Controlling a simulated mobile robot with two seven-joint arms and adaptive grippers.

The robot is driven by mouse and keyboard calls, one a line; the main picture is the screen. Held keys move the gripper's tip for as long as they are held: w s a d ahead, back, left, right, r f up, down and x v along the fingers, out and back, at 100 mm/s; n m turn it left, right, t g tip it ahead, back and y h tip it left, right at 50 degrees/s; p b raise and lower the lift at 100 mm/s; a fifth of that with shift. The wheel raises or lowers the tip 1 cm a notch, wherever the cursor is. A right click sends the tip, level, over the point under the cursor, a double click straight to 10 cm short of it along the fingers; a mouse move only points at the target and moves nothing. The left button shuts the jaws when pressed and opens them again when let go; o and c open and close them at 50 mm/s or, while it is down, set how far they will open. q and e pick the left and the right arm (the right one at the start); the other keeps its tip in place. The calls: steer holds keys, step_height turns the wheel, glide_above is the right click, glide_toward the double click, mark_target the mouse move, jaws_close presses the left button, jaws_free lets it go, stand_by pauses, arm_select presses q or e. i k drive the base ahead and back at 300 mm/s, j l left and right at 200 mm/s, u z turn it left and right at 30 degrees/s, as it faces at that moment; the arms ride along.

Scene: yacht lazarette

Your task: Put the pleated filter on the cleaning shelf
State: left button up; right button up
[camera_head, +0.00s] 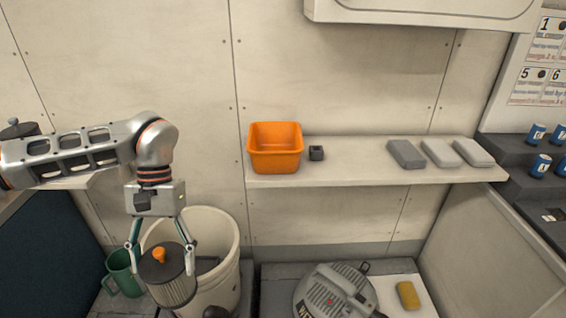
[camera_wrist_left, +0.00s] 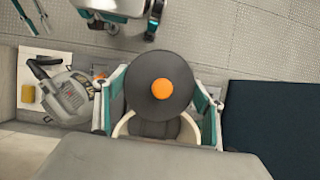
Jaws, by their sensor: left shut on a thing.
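The pleated filter (camera_head: 174,291) is a grey ribbed cylinder with a dark round cap and an orange knob. My left gripper (camera_head: 163,260) is shut on it, with one finger on each side, and holds it upright in front of a cream bucket. In the left wrist view the filter's cap (camera_wrist_left: 145,97) sits between the fingers. The wall shelf (camera_head: 350,175) is to the right and higher in the picture; I take it as the cleaning shelf. Teal finger-like parts at the top left of the wrist view may be my right gripper (camera_wrist_left: 31,16); their opening is unclear.
On the shelf stand an orange bin (camera_head: 274,163), a small dark block (camera_head: 316,153) and grey blocks (camera_head: 406,154), with bare room between them. The cream bucket (camera_head: 222,232), a green mug (camera_head: 123,274), a round grey machine (camera_head: 333,290) and a yellow sponge (camera_head: 408,295) are below.

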mark_target(361, 163)
steer(key=l, duration=0.9)
steer(key=i+l, duration=0.1)
steer(key=l, duration=1.65)
